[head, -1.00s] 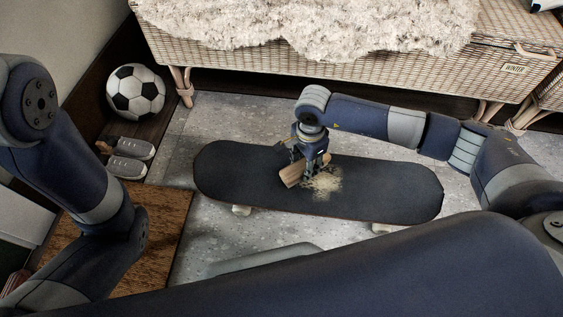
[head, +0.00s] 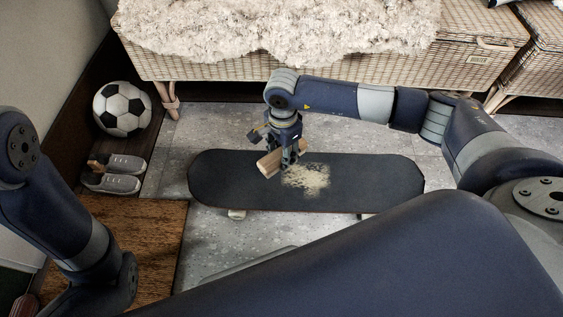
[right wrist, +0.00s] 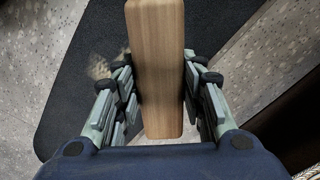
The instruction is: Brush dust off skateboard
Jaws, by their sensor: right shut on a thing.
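A dark skateboard (head: 375,180) stands on its wheels on the grey floor. A patch of pale dust (head: 306,180) lies on the middle of its deck. My right gripper (head: 284,160) is shut on a wooden brush (head: 270,164), just left of the dust patch and over the deck. In the right wrist view the brush's wooden back (right wrist: 156,65) sits between the fingers, with the dark deck (right wrist: 75,75) below. The bristles are hidden, so I cannot tell whether they touch the deck. My left arm shows at the left, but its gripper is out of view.
A wicker bench (head: 215,66) with a fluffy throw (head: 270,30) stands behind the skateboard. A football (head: 122,108) and grey shoes (head: 112,183) are at the left. A brown doormat (head: 150,240) lies at the front left.

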